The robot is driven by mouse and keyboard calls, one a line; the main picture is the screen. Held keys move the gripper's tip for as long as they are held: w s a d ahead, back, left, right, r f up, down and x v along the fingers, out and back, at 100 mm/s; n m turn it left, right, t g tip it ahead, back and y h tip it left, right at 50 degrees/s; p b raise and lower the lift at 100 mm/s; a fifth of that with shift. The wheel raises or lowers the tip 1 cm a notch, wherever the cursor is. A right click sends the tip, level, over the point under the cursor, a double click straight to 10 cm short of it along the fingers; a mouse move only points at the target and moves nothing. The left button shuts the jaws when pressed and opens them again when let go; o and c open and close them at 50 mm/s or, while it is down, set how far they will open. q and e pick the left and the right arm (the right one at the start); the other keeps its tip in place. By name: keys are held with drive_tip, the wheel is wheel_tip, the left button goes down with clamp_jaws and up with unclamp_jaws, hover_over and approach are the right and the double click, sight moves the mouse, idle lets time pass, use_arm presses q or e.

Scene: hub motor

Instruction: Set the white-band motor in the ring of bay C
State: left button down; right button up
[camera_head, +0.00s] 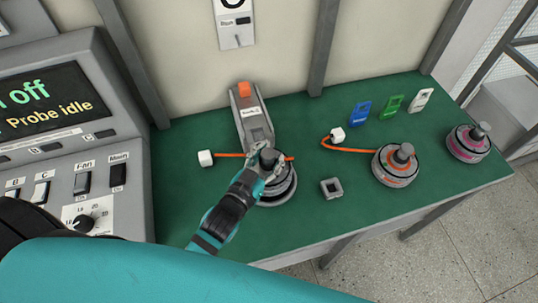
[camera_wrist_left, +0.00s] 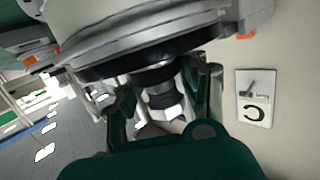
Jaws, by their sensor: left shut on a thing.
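My left gripper (camera_head: 268,163) is shut on the upright post of a grey motor (camera_head: 280,186) at the front of the bay fixture (camera_head: 254,124). The motor's rim looks pale, and its lower part merges with the fixture, so I cannot tell whether it is seated in the ring. In the left wrist view, the gripper's fingers (camera_wrist_left: 164,100) stand around the post, and the grey motor disc (camera_wrist_left: 150,40) fills the top. An orange cable joins a white plug (camera_head: 205,158) near the motor. My right gripper is out of view.
An orange-band motor (camera_head: 397,168), a magenta-band motor (camera_head: 467,144) and a grey square block (camera_head: 331,188) stand to the right on the green bench (camera_head: 350,215). Blue (camera_head: 360,113), green (camera_head: 391,106) and white (camera_head: 421,100) tags lie behind. A control console (camera_head: 60,120) stands left. A wall sign (camera_wrist_left: 255,98) reads C.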

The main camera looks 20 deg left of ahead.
sight(264, 172)
use_arm(q)
drive_tip(key=shift+f, duration=0.1)
idle(0.5)
drive_tip(key=shift+f, duration=0.35)
drive_tip(key=shift+f+b, duration=0.6)
drive_tip(key=shift+f, duration=0.05)
idle(0.4)
drive_tip(key=c, duration=0.6)
unclamp_jaws()
drive_tip(key=shift+s+f, duration=0.1)
drive_tip(key=shift+f, duration=0.35)
drive_tip(key=v, duration=1.2)
drive_tip(key=shift+r, duration=0.35)
